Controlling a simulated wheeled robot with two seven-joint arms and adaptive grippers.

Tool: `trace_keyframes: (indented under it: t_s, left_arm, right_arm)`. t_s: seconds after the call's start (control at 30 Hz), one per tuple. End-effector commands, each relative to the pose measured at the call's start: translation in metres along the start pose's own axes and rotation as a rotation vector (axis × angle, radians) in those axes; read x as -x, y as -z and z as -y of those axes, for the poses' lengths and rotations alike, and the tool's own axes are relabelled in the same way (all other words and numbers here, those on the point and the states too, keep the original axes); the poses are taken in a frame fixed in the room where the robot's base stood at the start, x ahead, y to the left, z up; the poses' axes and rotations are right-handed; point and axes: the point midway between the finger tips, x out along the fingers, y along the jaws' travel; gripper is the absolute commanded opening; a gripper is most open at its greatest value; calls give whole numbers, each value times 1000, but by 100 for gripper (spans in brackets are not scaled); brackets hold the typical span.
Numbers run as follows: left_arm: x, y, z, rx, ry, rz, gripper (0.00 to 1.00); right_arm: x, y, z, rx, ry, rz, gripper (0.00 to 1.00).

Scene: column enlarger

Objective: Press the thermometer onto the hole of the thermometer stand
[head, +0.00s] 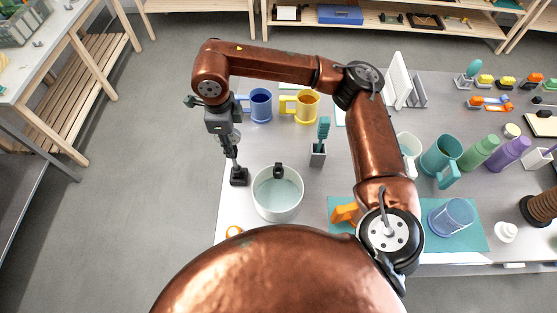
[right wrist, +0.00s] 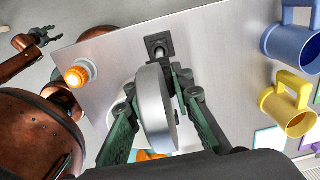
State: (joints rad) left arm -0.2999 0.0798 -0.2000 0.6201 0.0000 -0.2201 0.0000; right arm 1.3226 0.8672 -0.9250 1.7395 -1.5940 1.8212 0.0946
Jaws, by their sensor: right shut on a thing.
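The thermometer shows in the right wrist view as a thick grey disc-shaped head (right wrist: 154,108). My right gripper (right wrist: 176,95) is shut on it, with a green finger on either side. In the head view my right gripper (head: 232,150) points down just above the small black thermometer stand (head: 239,177). The stand also shows in the right wrist view (right wrist: 166,38), with a silver round part at its middle. I cannot tell whether the thermometer's tip is in the hole. My left gripper (right wrist: 46,37) is open and empty at the right wrist view's upper left.
A white pot (head: 278,205) with a black clip stands right of the stand. An orange-topped item (right wrist: 78,73) is near the table's left edge. Blue (head: 260,105) and yellow (head: 306,107) mugs stand behind, beside a grey holder (head: 318,155) with a teal tool.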

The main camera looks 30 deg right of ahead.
Motion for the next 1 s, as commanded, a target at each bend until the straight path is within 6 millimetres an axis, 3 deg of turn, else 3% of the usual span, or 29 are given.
trace_keyframes:
  t_s: [0.2, 0.23, 0.5, 1.0]
  left_arm:
    - [0, 0, 0, 0, 0, 0, 40]
    - [0, 0, 0, 0, 0, 0, 40]
    - [0, 0, 0, 0, 0, 0, 40]
    - [0, 0, 0, 0, 0, 0, 40]
  right_arm:
    - [0, 0, 0, 0, 0, 0, 0]
    - [0, 0, 0, 0, 0, 0, 22]
    - [0, 0, 0, 0, 0, 0, 41]
    - [0, 0, 0, 0, 0, 0, 41]
